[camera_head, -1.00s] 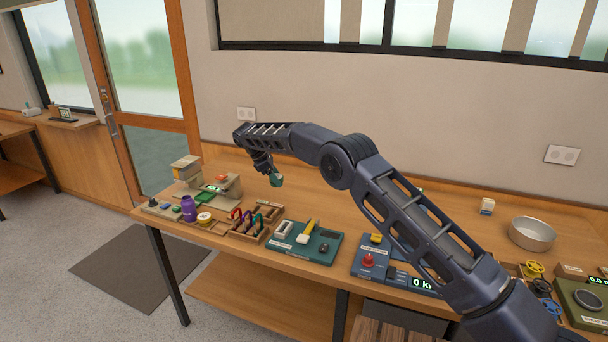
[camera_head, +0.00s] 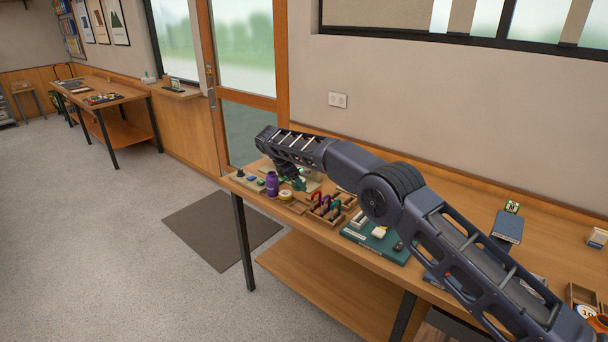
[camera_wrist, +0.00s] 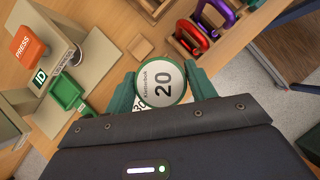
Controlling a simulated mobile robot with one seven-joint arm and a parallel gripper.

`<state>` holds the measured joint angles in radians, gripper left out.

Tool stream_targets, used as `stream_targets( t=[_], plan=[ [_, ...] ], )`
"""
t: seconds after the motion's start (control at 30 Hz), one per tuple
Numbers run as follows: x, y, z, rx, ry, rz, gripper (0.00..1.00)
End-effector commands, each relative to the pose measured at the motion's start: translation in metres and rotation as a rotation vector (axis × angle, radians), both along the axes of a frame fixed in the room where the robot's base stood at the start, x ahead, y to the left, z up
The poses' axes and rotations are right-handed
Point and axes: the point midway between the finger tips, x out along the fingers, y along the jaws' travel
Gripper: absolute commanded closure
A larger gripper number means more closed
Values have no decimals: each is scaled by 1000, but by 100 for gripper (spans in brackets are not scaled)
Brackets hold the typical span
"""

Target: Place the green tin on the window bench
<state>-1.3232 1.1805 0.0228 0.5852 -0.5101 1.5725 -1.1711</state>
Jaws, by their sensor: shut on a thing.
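In the head view my gripper (camera_head: 297,183) hangs over the left part of the long workbench; the tin is small and partly hidden there. A wooden ledge (camera_head: 186,94) under the window left of the door has small items on it. I cannot tell for sure whether this ledge is the window bench.
A dark mat (camera_head: 222,229) lies on open floor. A side table (camera_head: 98,97) stands far left.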

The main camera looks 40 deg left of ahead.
Motion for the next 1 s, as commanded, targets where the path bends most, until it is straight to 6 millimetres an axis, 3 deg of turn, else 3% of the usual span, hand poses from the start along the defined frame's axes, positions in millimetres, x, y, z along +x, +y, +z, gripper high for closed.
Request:
stream_targets(
  t=[0.1, 0.47, 1.0],
  plan=[
    [-1, 0, -14, 0, 0, 0, 71],
    [-1, 0, -30, 0, 0, 0, 71],
    [-1, 0, -78, 0, 0, -1, 71]
  ],
)
